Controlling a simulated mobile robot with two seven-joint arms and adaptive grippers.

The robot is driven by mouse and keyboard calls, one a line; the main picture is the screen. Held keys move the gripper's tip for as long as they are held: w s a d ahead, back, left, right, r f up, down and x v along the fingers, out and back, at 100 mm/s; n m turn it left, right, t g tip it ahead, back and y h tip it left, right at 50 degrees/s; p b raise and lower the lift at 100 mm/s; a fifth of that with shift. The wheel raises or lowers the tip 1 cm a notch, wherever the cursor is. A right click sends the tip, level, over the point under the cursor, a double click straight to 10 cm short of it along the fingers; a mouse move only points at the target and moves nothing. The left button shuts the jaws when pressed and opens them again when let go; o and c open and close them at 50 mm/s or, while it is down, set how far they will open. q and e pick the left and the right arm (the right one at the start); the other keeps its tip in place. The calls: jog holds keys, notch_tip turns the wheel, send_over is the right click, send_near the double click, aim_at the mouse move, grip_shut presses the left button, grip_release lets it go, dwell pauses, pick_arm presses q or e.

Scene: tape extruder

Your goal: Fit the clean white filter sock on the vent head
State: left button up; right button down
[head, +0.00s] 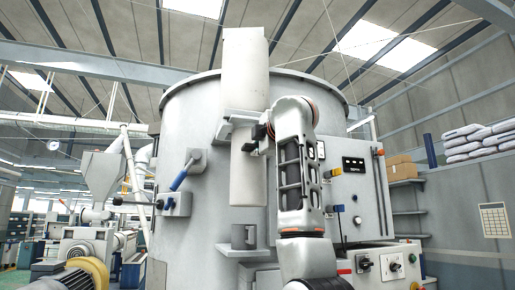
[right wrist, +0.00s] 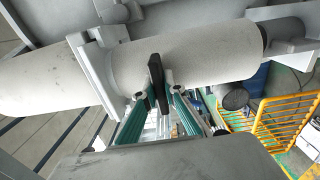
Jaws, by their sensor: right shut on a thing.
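A tall white cylinder stands upright in front of the tank. Its wider upper section (head: 246,70) is above a grey bracket (head: 226,128), and its narrower lower section (head: 248,180) hangs below. I cannot tell which section is the filter sock and which is the vent head. In the right wrist view the lower section (right wrist: 205,55) lies across the picture, its end free at the right. My right gripper (head: 260,143) is at the lower section, just under the bracket. In the right wrist view its teal fingers (right wrist: 159,88) are shut on a black tab (right wrist: 156,72) against the cylinder.
The big grey tank (head: 190,235) fills the middle behind. A lower bracket with a short cup (head: 244,237) stands below the cylinder's end. A blue-handled lever (head: 181,178) is at the left, a control panel (head: 360,190) at the right. A yellow railing (right wrist: 270,120) shows below.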

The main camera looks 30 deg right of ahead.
jog(key=shift+x, duration=2.1)
jog(key=c, duration=2)
grip_release()
jog(key=shift+c, duration=0.2)
jog(key=shift+f, duration=0.1)
jog(key=v, duration=1.2)
